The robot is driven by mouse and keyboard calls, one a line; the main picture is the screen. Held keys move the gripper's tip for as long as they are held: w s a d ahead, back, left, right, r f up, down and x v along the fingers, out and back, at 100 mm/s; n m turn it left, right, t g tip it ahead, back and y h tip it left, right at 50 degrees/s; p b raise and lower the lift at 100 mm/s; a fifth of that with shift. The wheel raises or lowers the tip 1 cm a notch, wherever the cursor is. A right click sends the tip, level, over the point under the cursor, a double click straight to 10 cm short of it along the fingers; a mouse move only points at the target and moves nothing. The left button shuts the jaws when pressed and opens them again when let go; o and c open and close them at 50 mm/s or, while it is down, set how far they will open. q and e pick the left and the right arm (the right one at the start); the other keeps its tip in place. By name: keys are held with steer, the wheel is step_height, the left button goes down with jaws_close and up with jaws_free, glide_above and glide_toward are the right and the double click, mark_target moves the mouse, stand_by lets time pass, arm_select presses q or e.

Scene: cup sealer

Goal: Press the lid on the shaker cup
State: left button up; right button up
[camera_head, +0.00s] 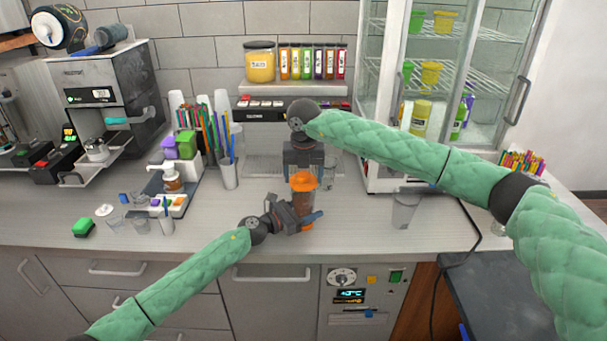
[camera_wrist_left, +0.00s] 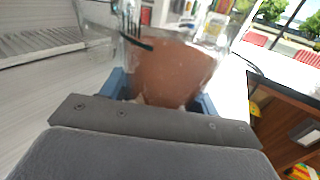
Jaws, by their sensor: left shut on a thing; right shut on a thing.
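The shaker cup (camera_head: 302,207) stands upright on the counter, clear with brown contents. It also shows in the left wrist view (camera_wrist_left: 175,75), between the blue fingers. An orange lid (camera_head: 303,181) sits at the top of the cup; whether it is fully seated I cannot tell. My left gripper (camera_head: 305,219) is shut around the cup's lower part from the front left. My right gripper (camera_head: 303,171) points down from above and is shut on the orange lid. Its fingertips are partly hidden.
A clear glass (camera_head: 329,178) stands close behind the cup to the right. Another clear cup (camera_head: 404,211) stands further right on the counter. A straw holder (camera_head: 229,175) and a condiment tray (camera_head: 178,207) are to the left. The counter's front edge is near the left gripper.

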steer(key=shift+f, duration=0.2)
steer(key=o, duration=1)
steer(key=shift+o, duration=0.2)
step_height(320, 180, up, 12)
steer(key=s, duration=0.1)
steer(key=shift+s, duration=0.2)
steer(key=shift+f, duration=0.1)
arm_select(q)
steer(key=o, duration=1.5)
